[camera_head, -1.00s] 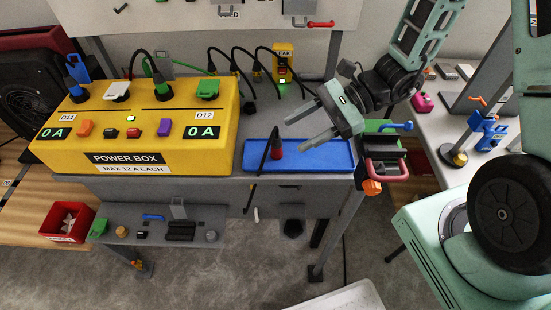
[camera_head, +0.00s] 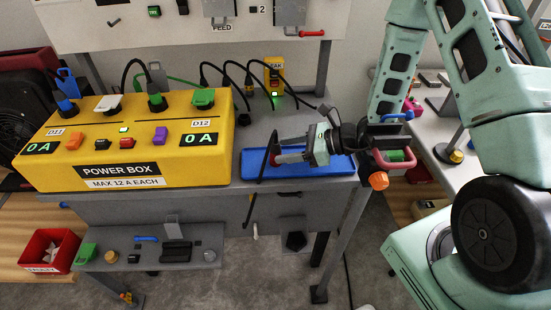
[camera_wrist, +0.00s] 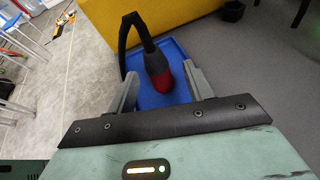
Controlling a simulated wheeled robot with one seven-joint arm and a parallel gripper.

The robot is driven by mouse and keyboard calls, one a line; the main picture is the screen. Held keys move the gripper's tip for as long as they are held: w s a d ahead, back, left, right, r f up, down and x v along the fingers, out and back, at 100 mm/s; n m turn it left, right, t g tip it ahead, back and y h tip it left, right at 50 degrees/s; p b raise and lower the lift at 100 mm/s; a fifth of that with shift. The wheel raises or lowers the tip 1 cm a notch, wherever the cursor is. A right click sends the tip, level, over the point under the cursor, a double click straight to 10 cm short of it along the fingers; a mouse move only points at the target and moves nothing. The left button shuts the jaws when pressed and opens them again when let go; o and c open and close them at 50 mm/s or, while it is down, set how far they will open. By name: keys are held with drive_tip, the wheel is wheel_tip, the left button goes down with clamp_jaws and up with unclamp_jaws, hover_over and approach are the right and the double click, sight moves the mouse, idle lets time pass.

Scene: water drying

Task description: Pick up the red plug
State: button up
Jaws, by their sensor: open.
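The red plug (camera_wrist: 169,84) has a red tip and a dark body, with a thick black cable rising from it and bending over. It stands on a blue tray (camera_head: 325,171) on the grey bench. In the wrist view it shows beyond and between the fingertips of my gripper (camera_wrist: 163,82). In the head view my gripper (camera_head: 276,156) is open, low over the tray and pointing left at the plug. The fingers hide most of the plug there, and only the black cable (camera_head: 268,152) shows clearly. I cannot tell whether a finger touches it.
A yellow power box (camera_head: 130,142) stands just left of the tray. A black-cabled yellow socket (camera_head: 274,76) is behind. A lower shelf (camera_head: 140,258) holds small parts, beside a red bin (camera_head: 48,250).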

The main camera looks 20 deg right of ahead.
sight(273, 153)
drive_tip(key=b+x, duration=0.1)
drive_tip(key=x, duration=0.3)
drive_tip(key=shift+s+a+f, duration=0.1)
drive_tip(key=shift+a+f, duration=0.05)
drive_tip(key=shift+a, duration=0.05)
drive_tip(key=shift+w+a+f, duration=0.15)
drive_tip(key=shift+w+a, duration=0.2)
drive_tip(key=shift+a, duration=0.1)
drive_tip(key=c, duration=1.1)
